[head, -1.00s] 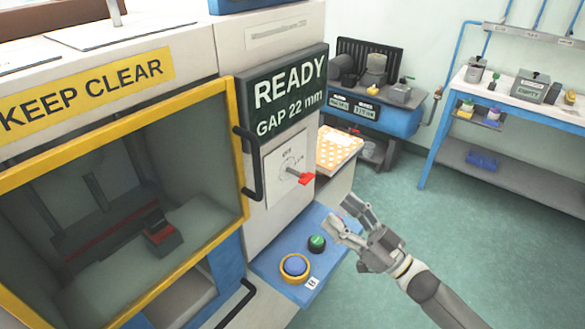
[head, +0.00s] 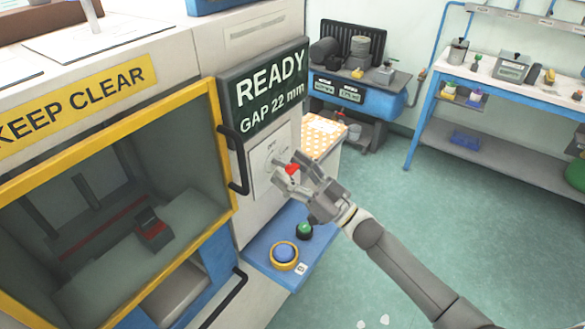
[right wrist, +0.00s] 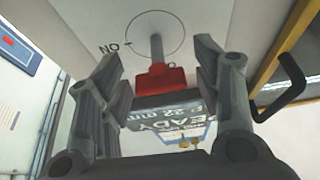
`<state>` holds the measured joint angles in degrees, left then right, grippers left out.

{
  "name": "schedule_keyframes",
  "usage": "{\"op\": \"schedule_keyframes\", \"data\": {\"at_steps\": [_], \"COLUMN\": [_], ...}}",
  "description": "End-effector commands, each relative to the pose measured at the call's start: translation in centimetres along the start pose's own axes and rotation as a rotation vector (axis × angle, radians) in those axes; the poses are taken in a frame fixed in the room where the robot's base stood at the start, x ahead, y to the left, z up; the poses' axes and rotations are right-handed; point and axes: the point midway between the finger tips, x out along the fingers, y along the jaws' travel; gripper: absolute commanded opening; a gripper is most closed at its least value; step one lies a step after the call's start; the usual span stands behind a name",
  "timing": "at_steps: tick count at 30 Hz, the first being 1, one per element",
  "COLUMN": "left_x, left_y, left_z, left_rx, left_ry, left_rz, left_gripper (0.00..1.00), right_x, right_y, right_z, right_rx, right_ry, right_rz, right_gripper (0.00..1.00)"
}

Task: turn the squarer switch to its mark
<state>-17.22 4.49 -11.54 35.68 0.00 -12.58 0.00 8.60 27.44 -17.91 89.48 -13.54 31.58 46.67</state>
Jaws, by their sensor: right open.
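The squarer switch has a red knob (head: 292,168) on a shaft that stands out from a pale plate below the READY display. In the right wrist view the red knob (right wrist: 162,80) and its grey shaft lie between my fingers, with a gap on each side. A dial circle and the word ON show on the plate, upside down. My right gripper (head: 290,172) is open around the knob, and its fingers partly hide the dial in the head view. It also shows in the right wrist view (right wrist: 158,65). My left gripper is not in view.
A black door handle (head: 235,160) stands just left of the switch. Below it a blue shelf carries a green button (head: 304,229) and a blue button (head: 284,252). The READY GAP 22 mm display (head: 263,88) is above. Open floor lies to the right.

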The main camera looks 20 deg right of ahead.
Motion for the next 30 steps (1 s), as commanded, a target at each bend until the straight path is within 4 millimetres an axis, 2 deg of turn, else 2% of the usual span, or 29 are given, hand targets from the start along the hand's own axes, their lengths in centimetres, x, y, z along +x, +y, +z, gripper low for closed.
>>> {"op": "schedule_keyframes", "data": {"at_steps": [3, 14, 23, 30], "left_x": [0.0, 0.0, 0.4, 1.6], "left_y": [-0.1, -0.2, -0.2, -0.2], "left_z": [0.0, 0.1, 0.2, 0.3], "left_rx": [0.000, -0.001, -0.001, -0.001], "left_ry": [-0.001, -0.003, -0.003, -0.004], "left_rz": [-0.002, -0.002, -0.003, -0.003], "left_gripper": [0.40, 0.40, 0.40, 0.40], "right_x": [0.0, -0.1, -0.1, -0.1], "right_y": [0.0, 0.0, 0.1, 0.1], "right_z": [0.0, 0.0, 0.1, 0.2], "right_rx": [0.000, 0.000, -0.035, -0.160], "right_ry": [0.000, 0.000, -0.001, -0.001], "right_rz": [0.000, 0.000, -0.013, -0.067], "right_gripper": [0.59, 0.13, 0.12, 0.12]}}
